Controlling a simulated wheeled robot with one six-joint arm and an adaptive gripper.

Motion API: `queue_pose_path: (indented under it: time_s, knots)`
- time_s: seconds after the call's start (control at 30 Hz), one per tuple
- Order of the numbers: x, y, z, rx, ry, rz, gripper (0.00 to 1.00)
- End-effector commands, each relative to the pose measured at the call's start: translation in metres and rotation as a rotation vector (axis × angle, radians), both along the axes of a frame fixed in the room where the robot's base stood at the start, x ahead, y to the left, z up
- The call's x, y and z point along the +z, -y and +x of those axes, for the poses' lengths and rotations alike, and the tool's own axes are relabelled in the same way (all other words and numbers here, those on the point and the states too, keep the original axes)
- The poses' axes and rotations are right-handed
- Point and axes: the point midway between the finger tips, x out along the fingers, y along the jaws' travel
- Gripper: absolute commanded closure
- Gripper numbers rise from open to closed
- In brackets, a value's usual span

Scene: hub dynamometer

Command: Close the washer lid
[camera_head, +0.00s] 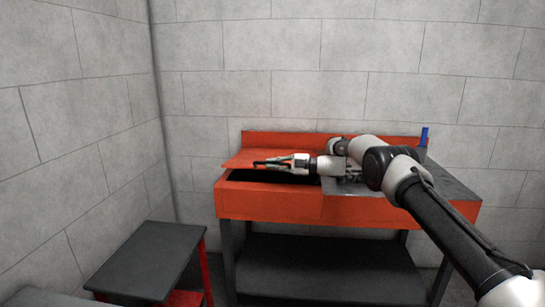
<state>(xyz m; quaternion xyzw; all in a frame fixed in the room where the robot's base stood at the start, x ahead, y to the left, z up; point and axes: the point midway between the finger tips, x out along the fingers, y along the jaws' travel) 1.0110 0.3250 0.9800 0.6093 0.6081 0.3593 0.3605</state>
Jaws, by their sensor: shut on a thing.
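The orange parts washer (270,205) stands against the back wall on dark legs. Its orange lid (240,157) is on the left part of the top and is low, with a dark gap into the basin (250,176) below its front edge. My gripper (258,163) points left at the lid's front edge and is shut on the lid. The fingers are small and dark here, so the exact contact is hard to see. My wrist and arm hide the middle of the washer's top.
A grey work surface (455,192) forms the right part of the washer's top, with a small blue object (424,136) behind it. A dark lower shelf (320,268) lies beneath. A low dark-topped table (145,262) with red legs stands at front left.

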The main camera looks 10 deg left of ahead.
Motion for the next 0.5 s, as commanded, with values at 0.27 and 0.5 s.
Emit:
queue_pose_path:
  time_s: [0.27,0.5]
  knots:
    - [-0.021,0.003,0.004,-0.004,0.047,-0.003,1.0]
    - [-0.023,0.003,0.004,-0.003,0.054,-0.002,1.0]
